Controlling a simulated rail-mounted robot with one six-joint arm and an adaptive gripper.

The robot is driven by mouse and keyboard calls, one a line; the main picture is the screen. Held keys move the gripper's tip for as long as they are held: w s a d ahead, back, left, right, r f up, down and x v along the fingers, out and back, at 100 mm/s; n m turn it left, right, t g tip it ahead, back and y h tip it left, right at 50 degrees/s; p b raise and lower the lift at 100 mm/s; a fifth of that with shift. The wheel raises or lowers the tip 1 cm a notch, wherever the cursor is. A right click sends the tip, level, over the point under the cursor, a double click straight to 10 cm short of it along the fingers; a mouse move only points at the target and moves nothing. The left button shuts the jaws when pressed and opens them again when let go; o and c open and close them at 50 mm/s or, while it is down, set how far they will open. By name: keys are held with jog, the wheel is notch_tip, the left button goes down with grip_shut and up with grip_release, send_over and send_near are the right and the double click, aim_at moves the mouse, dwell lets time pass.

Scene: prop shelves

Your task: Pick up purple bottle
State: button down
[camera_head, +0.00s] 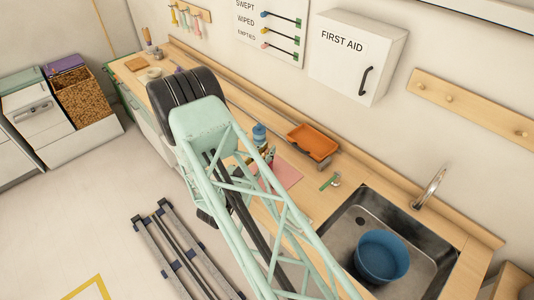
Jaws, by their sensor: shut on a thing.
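A small purple item (178,69) shows on the counter just above my arm's black joint. It is partly covered and too small to tell whether it is the purple bottle. My gripper cannot be made out. My mint-green lattice arm and its black joint cross the middle of the view and hide part of the counter. What my gripper holds is not visible.
The wooden counter (325,205) runs along the wall. On it are a blue bottle (259,133), an orange tray (314,142) and a pink mat (285,173). A sink (345,232) holds a blue bowl (382,256). A first aid box (345,55) hangs above.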

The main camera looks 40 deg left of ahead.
notch_tip(320, 180, up, 18)
jog(key=b, duration=0.2)
jog(key=shift+f, duration=0.2)
dwell(0.7)
dwell(0.6)
jog(key=shift+d, duration=0.1)
dwell(0.3)
